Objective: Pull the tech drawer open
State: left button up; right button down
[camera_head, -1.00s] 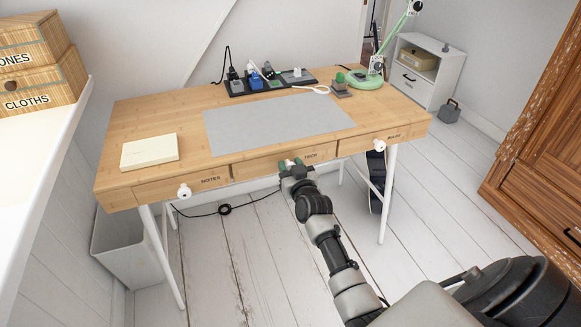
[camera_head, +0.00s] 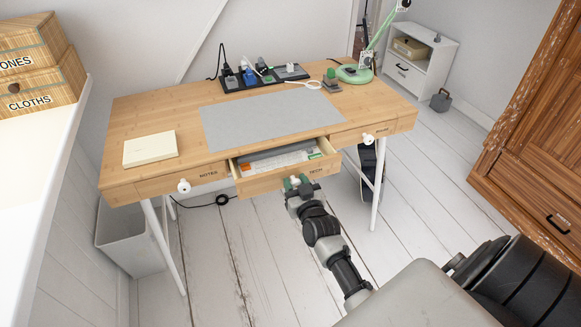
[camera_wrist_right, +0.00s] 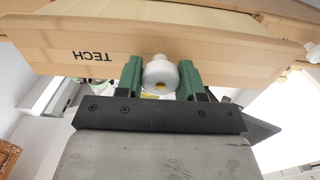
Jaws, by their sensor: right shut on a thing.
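The tech drawer (camera_head: 262,185) is in the middle of the desk's front and stands partly open. Light and grey items (camera_head: 280,160) show inside it. The label TECH is on its front, upside down in the right wrist view (camera_wrist_right: 93,56). My right gripper (camera_head: 297,184) is at the drawer front, shut on its round white knob (camera_wrist_right: 160,73). In the right wrist view the green fingers (camera_wrist_right: 160,78) sit on either side of the knob. My left gripper is not in view.
The wooden desk (camera_head: 130,110) carries a grey mat (camera_head: 260,122), a cream box (camera_head: 150,148), a power strip (camera_head: 265,80) and a green lamp (camera_head: 355,74). The notes drawer (camera_head: 185,182) and the right drawer (camera_head: 375,132) are shut. A bin (camera_head: 130,240) stands below left.

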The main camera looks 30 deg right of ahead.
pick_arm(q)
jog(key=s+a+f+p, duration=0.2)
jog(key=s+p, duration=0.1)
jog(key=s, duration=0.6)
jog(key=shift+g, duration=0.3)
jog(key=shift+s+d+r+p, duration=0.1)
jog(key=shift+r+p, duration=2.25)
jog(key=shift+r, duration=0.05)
pick_arm(e)
jog(key=v, duration=1.8)
jog(key=shift+s+a, duration=0.2)
jog(key=shift+s, duration=0.1)
jog(key=c, duration=0.7)
grip_release()
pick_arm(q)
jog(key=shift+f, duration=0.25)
pick_arm(e)
jog(key=v, duration=1)
jog(key=shift+s+a+r, duration=0.1)
jog(key=shift+s+a, duration=0.05)
jog(key=shift+s, duration=0.25)
